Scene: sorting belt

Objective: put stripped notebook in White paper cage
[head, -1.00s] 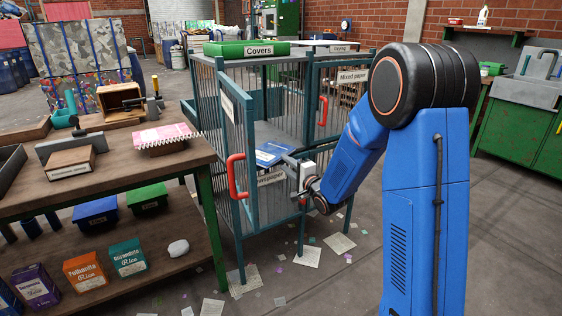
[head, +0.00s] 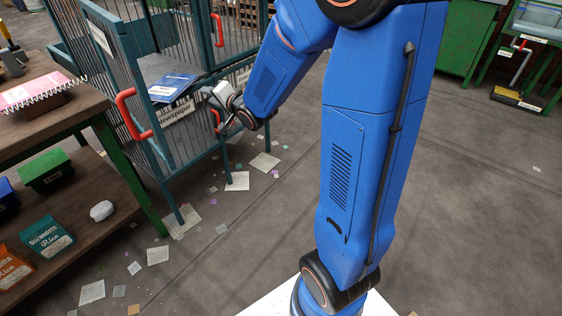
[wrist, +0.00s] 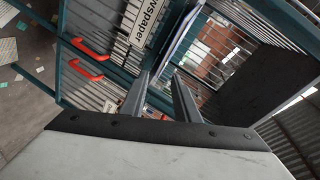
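A blue flat notebook-like item (head: 172,88) lies on a dark surface inside the teal barred cage (head: 168,140), behind the front panel labelled Newspaper. My gripper (head: 205,97) is at that panel's top edge, just right of the blue item. In the wrist view the two fingers (wrist: 162,75) are apart, and a pale, blue-edged strip (wrist: 178,42) shows beyond them. I cannot tell whether they touch it. A pink notebook with a white spiral edge (head: 35,92) lies on the wooden table at left. No White paper label is readable; a cage side label (head: 98,37) is too oblique.
The cage has red handles (head: 132,112) on its doors. The wooden table (head: 70,120) with coloured bins below stands close at left. Paper scraps (head: 237,181) litter the floor.

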